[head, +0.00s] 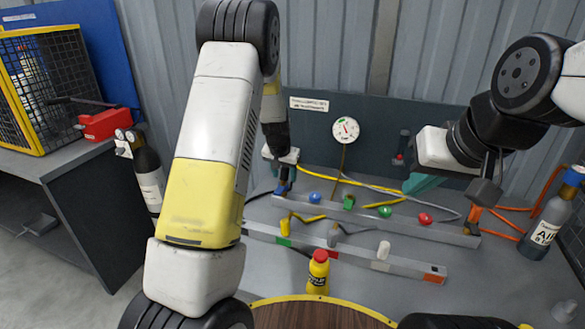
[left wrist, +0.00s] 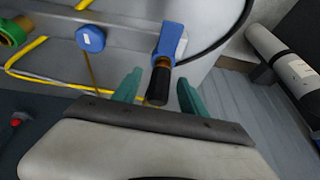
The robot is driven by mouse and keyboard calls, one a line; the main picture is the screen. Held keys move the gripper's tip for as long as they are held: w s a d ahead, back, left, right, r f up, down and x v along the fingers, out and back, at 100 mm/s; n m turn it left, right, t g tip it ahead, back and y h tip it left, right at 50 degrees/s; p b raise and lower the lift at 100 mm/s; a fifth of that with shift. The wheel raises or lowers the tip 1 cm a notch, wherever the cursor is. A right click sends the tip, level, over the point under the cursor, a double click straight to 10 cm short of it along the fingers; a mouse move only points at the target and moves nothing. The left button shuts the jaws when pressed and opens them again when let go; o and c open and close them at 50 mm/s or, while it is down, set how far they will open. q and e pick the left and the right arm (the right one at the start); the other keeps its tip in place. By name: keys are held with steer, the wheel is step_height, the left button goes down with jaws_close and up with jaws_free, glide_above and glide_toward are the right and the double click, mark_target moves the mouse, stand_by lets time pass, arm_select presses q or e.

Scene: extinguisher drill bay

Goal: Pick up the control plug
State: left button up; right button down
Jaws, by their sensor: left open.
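A plug with a black end and a brass-coloured collar (left wrist: 157,86) sits in a blue fitting (left wrist: 170,40) in the left wrist view. I take it for the control plug; no readable label confirms this. My left gripper (left wrist: 157,90) is open, with its two teal fingers on either side of the black end and gaps between. In the head view the left gripper (head: 281,168) is at the left end of the rail, over the blue fitting (head: 283,188), its fingers mostly hidden. My right gripper (head: 420,182) is at the right of the bench; its finger gap is unclear.
Blue (head: 315,198), green (head: 385,212) and red (head: 425,218) knobs line the rail. A yellow bottle (head: 318,272) stands in front, beside a round wooden top (head: 310,315). A gauge (head: 345,130) is behind.

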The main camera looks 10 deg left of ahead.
arm_select(q)
jaws_close()
steer(key=shift+r, duration=0.15)
steer(key=shift+r, duration=0.2)
step_height(320, 180, up, 3)
steer(key=shift+r, duration=0.1)
steer(key=s+d+r, duration=0.1)
steer(key=s+d, duration=0.1)
steer(key=s, duration=0.5)
steer(key=s+d, duration=0.3)
steer(key=s, duration=0.5)
steer(key=shift+d+r, duration=0.2)
steer(key=shift+r, duration=0.2)
